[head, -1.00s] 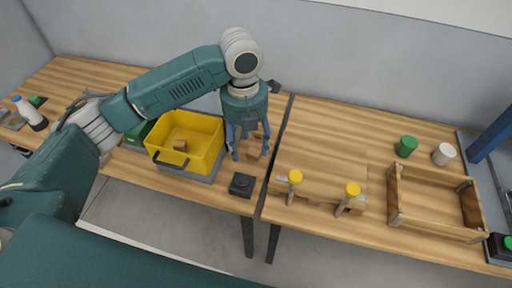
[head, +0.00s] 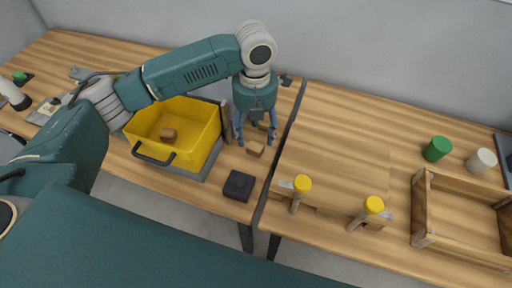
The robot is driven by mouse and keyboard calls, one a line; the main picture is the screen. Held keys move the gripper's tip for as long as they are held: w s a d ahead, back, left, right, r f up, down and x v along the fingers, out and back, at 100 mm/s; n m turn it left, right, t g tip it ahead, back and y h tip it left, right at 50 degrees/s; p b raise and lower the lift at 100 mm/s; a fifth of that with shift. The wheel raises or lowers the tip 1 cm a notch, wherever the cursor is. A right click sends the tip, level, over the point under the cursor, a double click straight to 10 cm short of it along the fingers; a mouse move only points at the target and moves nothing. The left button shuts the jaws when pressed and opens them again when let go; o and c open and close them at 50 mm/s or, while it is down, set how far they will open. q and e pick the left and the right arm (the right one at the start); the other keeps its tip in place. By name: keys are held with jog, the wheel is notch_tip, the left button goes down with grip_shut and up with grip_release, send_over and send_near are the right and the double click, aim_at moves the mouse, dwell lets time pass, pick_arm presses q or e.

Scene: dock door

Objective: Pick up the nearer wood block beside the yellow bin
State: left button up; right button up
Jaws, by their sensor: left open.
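The nearer wood block (head: 255,149) lies on the table to the right of the yellow bin (head: 205,148). My left gripper (head: 256,140) points down over it, fingers open and spread to either side of the block in the picture. I cannot tell whether the fingers touch it or how high the tips are. Something wooden shows partly behind the fingers, mostly hidden; it may be the farther block. Another wood block (head: 168,134) sits inside the yellow bin. My right gripper is not in view.
A small black box (head: 239,186) stands in front of the block near the table edge. An upright brown piece (head: 226,122) stands between bin and gripper. A gap separates this table from the right one, which holds yellow-topped pegs (head: 302,185), a green cylinder (head: 437,149) and a wooden tray (head: 418,205).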

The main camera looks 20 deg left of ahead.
aim_at(255, 146)
pick_arm(q)
jog(key=shift+s+f, duration=0.15)
jog(key=shift+f, duration=0.4)
jog(key=shift+w+f+p, duration=0.15)
jog(key=shift+f+p, duration=0.2)
jog(key=shift+f, duration=1.15)
jog(key=shift+w+f+p, duration=0.1)
jog(key=shift+f+p, duration=0.2)
jog(key=shift+f, duration=1.15)
jog(key=c, duration=1.1)
